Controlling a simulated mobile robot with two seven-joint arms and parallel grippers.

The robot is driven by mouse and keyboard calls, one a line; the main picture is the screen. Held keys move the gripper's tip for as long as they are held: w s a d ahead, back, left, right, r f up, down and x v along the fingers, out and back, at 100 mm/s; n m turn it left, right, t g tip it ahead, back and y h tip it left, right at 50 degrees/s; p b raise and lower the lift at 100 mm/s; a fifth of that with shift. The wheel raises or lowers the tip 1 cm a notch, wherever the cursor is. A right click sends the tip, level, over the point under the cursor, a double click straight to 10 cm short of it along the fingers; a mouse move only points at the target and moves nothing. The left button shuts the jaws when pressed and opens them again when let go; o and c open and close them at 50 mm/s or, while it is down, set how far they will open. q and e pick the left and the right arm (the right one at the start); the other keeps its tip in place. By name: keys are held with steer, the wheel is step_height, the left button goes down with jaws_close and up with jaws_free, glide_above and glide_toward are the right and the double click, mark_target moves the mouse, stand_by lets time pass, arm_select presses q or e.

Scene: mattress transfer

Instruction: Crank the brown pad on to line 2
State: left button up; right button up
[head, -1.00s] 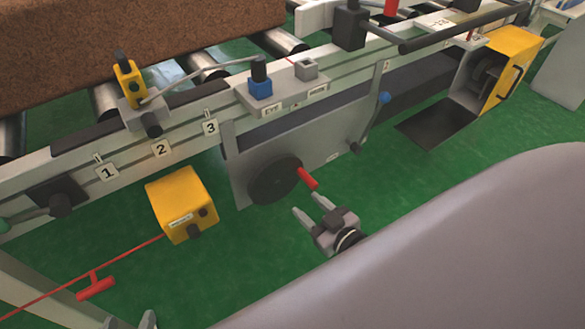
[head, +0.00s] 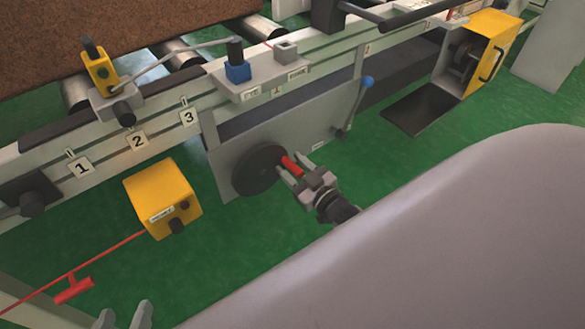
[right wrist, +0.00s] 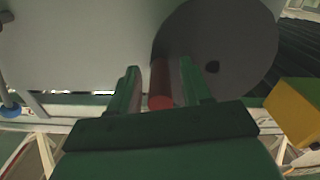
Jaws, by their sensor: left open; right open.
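The brown pad (head: 110,35) lies on the rollers at the upper left of the head view. Number plates 1, 2 (head: 138,140) and 3 hang along the front rail below it. The dark crank wheel (head: 258,170) with its red handle (head: 291,166) sits on a grey panel. My right gripper (head: 298,178) is open with its fingers at the red handle. In the right wrist view the handle (right wrist: 161,85) stands between the two open fingers (right wrist: 160,88). My left gripper (head: 125,316) is open and empty at the bottom left edge, only its fingertips showing.
A yellow box (head: 162,200) hangs left of the crank, with a red pull cord and T-handle (head: 74,290) beside it. A blue-knobbed lever (head: 366,83) is right of the crank. A yellow housing (head: 490,50) stands open at the upper right. Green floor (head: 290,225) shows below.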

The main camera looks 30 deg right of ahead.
steer(key=shift+w, duration=0.2)
jaws_close()
steer(key=shift+f+m, duration=0.15)
steer(key=shift+m, duration=0.15)
